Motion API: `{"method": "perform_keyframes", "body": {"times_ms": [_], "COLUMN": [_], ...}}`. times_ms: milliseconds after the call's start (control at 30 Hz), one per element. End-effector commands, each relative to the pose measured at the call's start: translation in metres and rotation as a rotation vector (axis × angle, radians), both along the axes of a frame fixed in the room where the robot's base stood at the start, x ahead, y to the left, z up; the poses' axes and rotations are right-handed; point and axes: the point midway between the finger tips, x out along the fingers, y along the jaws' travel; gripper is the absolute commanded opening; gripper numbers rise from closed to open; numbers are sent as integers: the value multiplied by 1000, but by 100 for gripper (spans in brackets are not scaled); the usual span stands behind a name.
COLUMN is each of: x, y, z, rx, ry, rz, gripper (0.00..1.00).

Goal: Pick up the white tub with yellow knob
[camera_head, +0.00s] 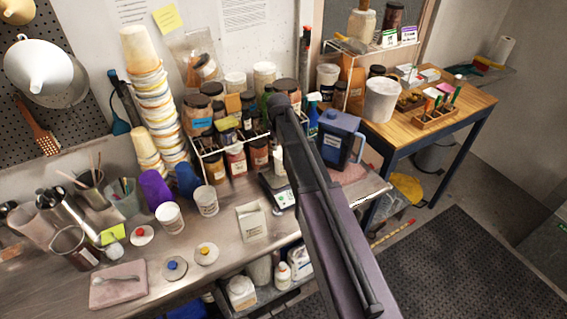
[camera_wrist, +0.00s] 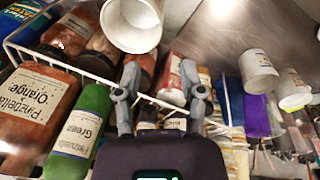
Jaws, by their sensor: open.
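A white round lid with a yellow knob (camera_head: 206,253) lies on the steel counter in the head view. I see no tub under it. Two white tubs, a left one (camera_head: 169,217) and a right one (camera_head: 206,201), stand behind it. My gripper (camera_wrist: 163,88) is open and empty in the wrist view, over a wire rack of jars. A white tub (camera_wrist: 132,25) shows above the fingers and another white tub (camera_wrist: 258,72) to the right; I cannot tell which ones they are. In the head view my arm hides the gripper's fingers.
A lid with a red knob (camera_head: 142,235) and one with a blue knob (camera_head: 174,268) lie nearby. Stacked tubs (camera_head: 152,95) and the jar rack (camera_head: 225,150) crowd the back.

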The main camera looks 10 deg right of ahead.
Motion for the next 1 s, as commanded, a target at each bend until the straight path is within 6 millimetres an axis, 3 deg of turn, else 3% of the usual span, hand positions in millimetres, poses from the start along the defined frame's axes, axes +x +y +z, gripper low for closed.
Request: {"method": "perform_keyframes", "body": {"times_ms": [1000], "x": [11], "y": [0], "z": [-70], "rx": [1], "ry": [1], "rz": [0], "gripper": [51]}}
